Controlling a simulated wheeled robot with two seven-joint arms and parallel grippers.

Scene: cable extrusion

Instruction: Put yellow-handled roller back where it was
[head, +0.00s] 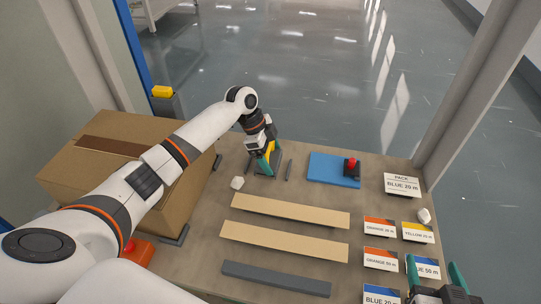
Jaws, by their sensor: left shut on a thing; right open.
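The yellow-handled roller (271,148) is at the far middle of the table, partly hidden by my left gripper. My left gripper (266,167) is shut on it, with its green fingers pointing down. A dark base or stand is right at the roller's lower end, between thin dark bars; I cannot tell whether the roller touches it. My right gripper (433,266) is open and empty at the lower right, its two green fingers apart over the label cards.
A cardboard box (95,150) stands on the left under my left arm. A blue mat (325,168) with a red-knobbed dark tool (351,166) lies at the far right. Wooden strips (290,210), a grey bar (277,278) and several label cards (402,184) occupy the front and right.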

